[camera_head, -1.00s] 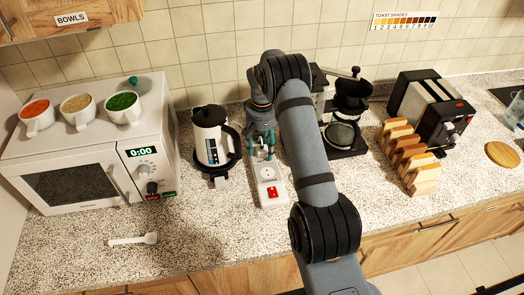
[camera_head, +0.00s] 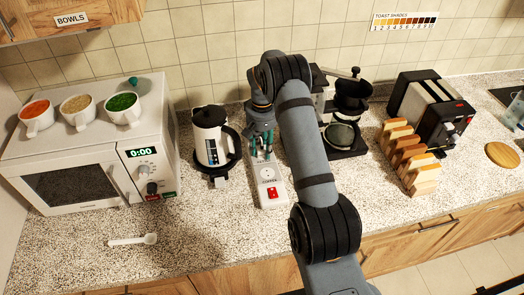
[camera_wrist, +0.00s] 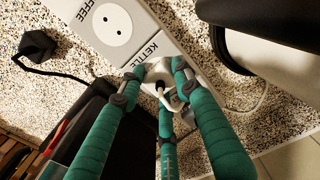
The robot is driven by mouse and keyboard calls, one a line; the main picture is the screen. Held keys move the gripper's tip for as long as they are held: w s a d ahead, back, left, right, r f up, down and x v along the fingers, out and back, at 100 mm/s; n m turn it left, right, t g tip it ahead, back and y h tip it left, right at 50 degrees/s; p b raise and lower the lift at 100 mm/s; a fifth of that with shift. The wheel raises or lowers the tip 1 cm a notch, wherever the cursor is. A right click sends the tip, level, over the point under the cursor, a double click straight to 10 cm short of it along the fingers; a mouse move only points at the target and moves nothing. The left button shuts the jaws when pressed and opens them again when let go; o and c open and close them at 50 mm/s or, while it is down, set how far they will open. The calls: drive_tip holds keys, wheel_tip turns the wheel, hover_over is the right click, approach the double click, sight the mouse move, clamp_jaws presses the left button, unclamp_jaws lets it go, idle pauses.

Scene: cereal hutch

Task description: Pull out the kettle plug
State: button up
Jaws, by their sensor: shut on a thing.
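My gripper (camera_wrist: 160,88) has teal fingers closed around a pale plug (camera_wrist: 157,74) in the wrist view. The plug is at the KETTLE label (camera_wrist: 151,48) of the white power strip (camera_wrist: 180,62); whether its pins are in the socket is hidden. A pale cord curves from the plug toward the right. The strip also shows in the head view (camera_head: 279,202), with a red switch at its near end, and my gripper (camera_head: 262,152) is over its far part. The white and black kettle (camera_head: 209,145) stands to the left of the strip.
The COFFEE socket (camera_wrist: 112,25) is empty, and a black plug (camera_wrist: 38,44) lies on the counter beside the strip. A microwave (camera_head: 75,178) is at left. A coffee maker (camera_head: 345,138) and a bread rack (camera_head: 410,160) are at right. The counter in front is mostly clear.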

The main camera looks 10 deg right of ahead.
sight(262, 148)
drive_tip(key=o, duration=1.5)
drive_tip(key=shift+c, duration=0.2)
drive_tip(key=shift+o, duration=0.2)
wheel_tip(262, 148, up, 12)
drive_tip(key=shift+f, duration=0.1)
wheel_tip(262, 148, down, 12)
drive_tip(key=shift+r, duration=0.1)
idle(0.5)
